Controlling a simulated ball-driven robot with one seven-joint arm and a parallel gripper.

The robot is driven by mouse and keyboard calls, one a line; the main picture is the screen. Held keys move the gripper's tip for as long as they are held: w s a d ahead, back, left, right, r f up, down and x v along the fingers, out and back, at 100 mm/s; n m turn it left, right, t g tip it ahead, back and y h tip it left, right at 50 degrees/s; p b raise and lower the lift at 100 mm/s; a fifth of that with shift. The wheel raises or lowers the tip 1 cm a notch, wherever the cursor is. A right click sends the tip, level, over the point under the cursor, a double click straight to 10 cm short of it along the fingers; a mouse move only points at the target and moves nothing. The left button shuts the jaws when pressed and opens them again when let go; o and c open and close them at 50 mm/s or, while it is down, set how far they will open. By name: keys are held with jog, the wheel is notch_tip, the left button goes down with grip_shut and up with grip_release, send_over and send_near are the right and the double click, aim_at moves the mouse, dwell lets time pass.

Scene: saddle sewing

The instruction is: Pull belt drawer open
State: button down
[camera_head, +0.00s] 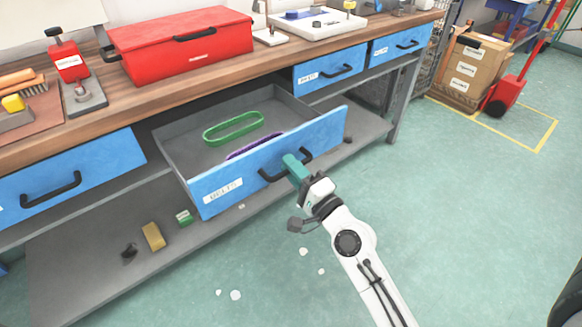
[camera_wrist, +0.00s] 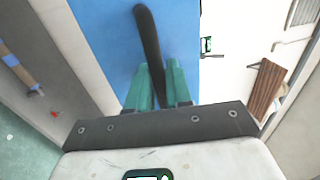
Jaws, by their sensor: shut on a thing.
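The belt drawer (camera_head: 219,190) has a blue front with a "BELTS" label and stands well out from the workbench in the head view. Inside it lie a green belt (camera_head: 233,127) and a purple belt (camera_head: 255,146), the purple one partly hidden by the drawer front. My gripper (camera_head: 292,166) is shut on the drawer's black handle (camera_head: 268,174) near its right end. In the wrist view the handle (camera_wrist: 147,38) runs down between the teal fingers (camera_wrist: 158,85) against the blue front.
A red toolbox (camera_head: 180,45) sits on the wooden bench top. Closed blue drawers are at left (camera_head: 75,175) and right (camera_head: 330,68). The lower shelf (camera_head: 100,285) holds a yellow block (camera_head: 153,236) and small items. White bits (camera_head: 235,295) lie on the otherwise open floor in front.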

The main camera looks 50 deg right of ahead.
jog(key=shift+f, duration=0.1)
jog(key=c, duration=1.2)
grip_release()
jog(key=shift+c, duration=0.2)
jog(key=b+v, duration=0.4)
jog(key=v, duration=0.6)
jog(key=shift+s+b, duration=0.35)
jog(key=shift+a, duration=0.15)
